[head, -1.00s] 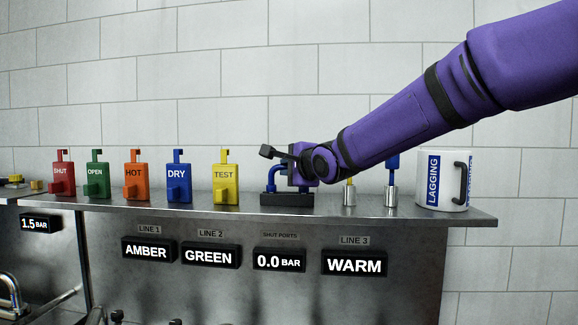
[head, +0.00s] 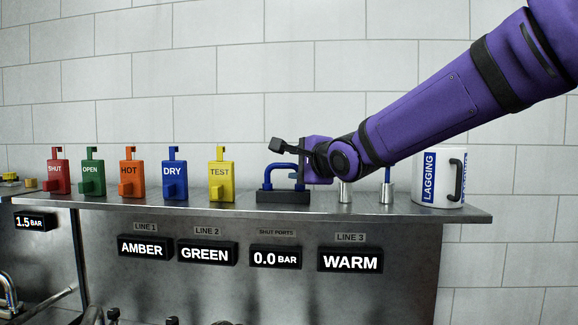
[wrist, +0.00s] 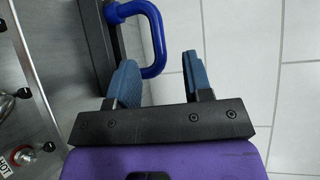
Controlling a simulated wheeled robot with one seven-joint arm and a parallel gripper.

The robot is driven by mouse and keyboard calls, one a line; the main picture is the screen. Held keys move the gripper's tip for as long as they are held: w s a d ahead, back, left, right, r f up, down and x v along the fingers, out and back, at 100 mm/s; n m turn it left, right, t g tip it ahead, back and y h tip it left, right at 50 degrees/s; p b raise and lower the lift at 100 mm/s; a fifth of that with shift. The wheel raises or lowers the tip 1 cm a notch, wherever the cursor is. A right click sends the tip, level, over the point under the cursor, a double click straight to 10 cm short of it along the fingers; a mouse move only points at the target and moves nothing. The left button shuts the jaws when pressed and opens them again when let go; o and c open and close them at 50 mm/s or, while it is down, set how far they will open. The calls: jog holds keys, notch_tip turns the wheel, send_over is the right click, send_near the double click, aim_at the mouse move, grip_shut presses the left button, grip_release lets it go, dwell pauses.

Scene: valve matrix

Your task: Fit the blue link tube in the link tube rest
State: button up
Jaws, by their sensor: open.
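The blue link tube (head: 281,168) is a bent arch standing upright on the black link tube rest (head: 283,197) on the steel ledge. Its lower ends meet the rest, but how deep they sit is hidden. My gripper (head: 301,175) is just right of the tube, its fingers mostly hidden in the head view. In the wrist view the two blue-grey fingers (wrist: 158,62) are open, with the bend of the tube (wrist: 158,50) between them and a gap visible on each side. The dark rest (wrist: 100,45) runs beside the left finger.
Red, green, orange, blue and yellow tags (head: 221,180) stand in a row to the left on the ledge. Metal cylinders (head: 388,193) and a white LAGGING mug (head: 439,178) stand to the right. Display panels (head: 276,258) are on the ledge's front face.

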jog(key=shift+v, duration=2.4)
notch_tip(320, 180, up, 8)
jog(key=shift+d, duration=0.1)
jog(key=s+d+f+n+g+h, duration=0.15)
jog(key=s+d+f+h, duration=0.3)
jog(key=d, duration=0.75)
jog(key=s+d+f+n+h, duration=0.2)
jog(key=s+d+f+h, duration=0.3)
jog(key=d, duration=0.7)
jog(key=s+d+f+n+g, duration=0.3)
jog(key=s+f, duration=0.3)
jog(key=s, duration=0.4)
jog(key=s+d+f+n+g, duration=0.3)
jog(key=s+f+n, duration=0.3)
jog(key=s, duration=0.5)
jog(key=shift+s+f, duration=0.2)
jog(key=shift+f, duration=0.6)
jog(key=shift+d+g, duration=0.15)
jog(key=shift+g, duration=0.1)
